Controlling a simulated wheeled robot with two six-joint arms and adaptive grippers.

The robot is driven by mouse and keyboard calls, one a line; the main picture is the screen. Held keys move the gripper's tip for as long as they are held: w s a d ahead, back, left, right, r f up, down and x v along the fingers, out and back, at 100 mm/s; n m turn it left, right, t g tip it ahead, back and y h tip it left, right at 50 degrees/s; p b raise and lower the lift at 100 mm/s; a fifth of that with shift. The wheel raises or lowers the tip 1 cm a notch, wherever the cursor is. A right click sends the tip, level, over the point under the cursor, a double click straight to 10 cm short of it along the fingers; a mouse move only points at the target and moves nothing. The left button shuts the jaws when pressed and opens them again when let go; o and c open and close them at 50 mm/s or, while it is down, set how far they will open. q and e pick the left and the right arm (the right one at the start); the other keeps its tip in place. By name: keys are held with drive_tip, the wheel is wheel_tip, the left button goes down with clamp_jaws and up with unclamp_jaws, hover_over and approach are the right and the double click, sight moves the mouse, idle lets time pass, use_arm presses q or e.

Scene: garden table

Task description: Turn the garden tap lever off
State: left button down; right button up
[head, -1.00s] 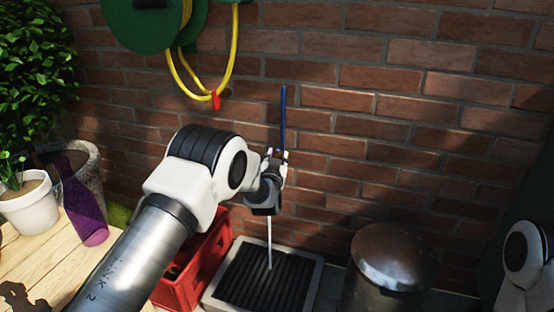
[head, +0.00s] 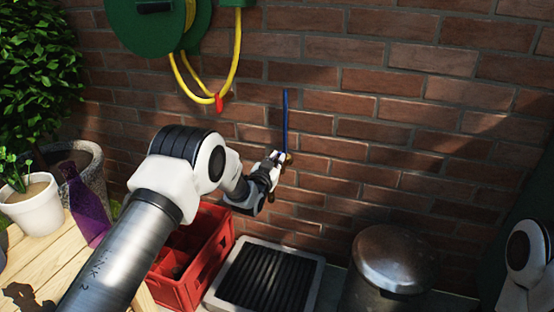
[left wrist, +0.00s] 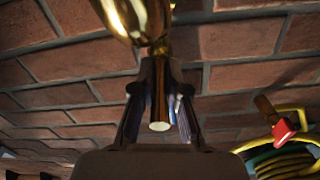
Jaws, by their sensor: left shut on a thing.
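The brass garden tap (left wrist: 135,15) shows at the top of the left wrist view, in front of the brick wall. In the head view only a small brass part of it (head: 288,158) shows below a thin blue pipe. My left gripper (head: 277,160) is at the tap. In the left wrist view its fingers (left wrist: 160,112) are closed around a short brass rod with a pale round end, which looks like the tap lever (left wrist: 159,126). No water stream shows below the tap. My right gripper is out of view.
A dark slatted drain (head: 268,278) lies below the tap. A red crate (head: 190,255) stands left of it and a metal bin (head: 392,262) right. A yellow hose (head: 233,62) hangs from a green reel (head: 150,25). A wooden table (head: 50,260) is at left.

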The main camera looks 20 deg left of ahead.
use_arm(q)
drive_tip(key=c, duration=1.2)
unclamp_jaws()
drive_tip(key=shift+s, duration=0.1)
drive_tip(key=s, duration=1.1)
drive_tip(key=shift+s+a, duration=0.3)
drive_tip(key=shift+s, duration=0.1)
drive_tip(key=shift+f, duration=0.1)
